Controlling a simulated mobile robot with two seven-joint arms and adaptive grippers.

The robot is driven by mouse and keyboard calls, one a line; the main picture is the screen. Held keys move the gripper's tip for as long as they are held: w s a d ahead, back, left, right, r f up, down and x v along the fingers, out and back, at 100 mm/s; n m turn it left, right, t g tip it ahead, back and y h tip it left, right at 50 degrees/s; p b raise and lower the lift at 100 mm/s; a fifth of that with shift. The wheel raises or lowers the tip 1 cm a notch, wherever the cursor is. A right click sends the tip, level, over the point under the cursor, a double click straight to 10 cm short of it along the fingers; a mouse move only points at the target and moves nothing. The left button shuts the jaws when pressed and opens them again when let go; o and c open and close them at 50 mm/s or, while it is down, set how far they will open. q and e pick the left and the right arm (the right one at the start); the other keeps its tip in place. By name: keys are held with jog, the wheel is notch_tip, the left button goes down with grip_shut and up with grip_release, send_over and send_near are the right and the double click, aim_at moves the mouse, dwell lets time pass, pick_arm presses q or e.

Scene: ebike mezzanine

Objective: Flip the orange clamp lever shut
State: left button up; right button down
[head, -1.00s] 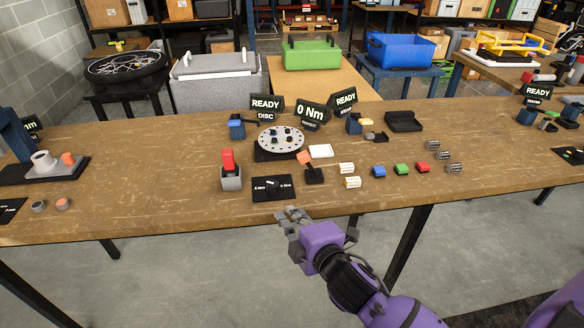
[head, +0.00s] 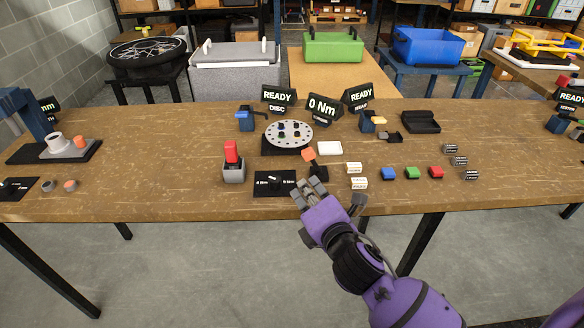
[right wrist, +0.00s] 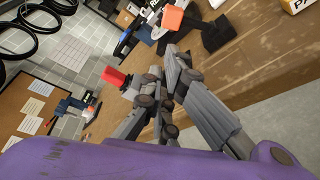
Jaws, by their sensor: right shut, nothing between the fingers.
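The orange clamp lever (head: 309,155) stands up at a slant from its dark base (head: 320,173), beside the round disc on the workbench. In the right wrist view the orange lever end (right wrist: 172,18) and its black base (right wrist: 205,40) are just beyond the fingertips. My right gripper (head: 311,180) is shut and empty over the bench's front part, just in front of the clamp. Its fingers close together in the wrist view (right wrist: 176,66). They partly cover the clamp base in the head view, and I cannot tell whether they touch it. My left gripper is not in view.
A red-handled switch in a grey block (head: 233,174) and a black label plate (head: 268,187) stand left of the gripper. The holed disc (head: 289,133) is behind. White boxes (head: 359,183) and coloured blocks (head: 413,173) lie to the right.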

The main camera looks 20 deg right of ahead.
aim_at(312, 161)
jog(key=shift+w, duration=0.1)
jog(key=w, duration=0.3)
jog(key=w+f, duration=0.1)
jog(key=w, duration=0.5)
jog(key=shift+w+f, duration=0.3)
jog(key=shift+w, duration=0.05)
jog(key=shift+r, duration=0.1)
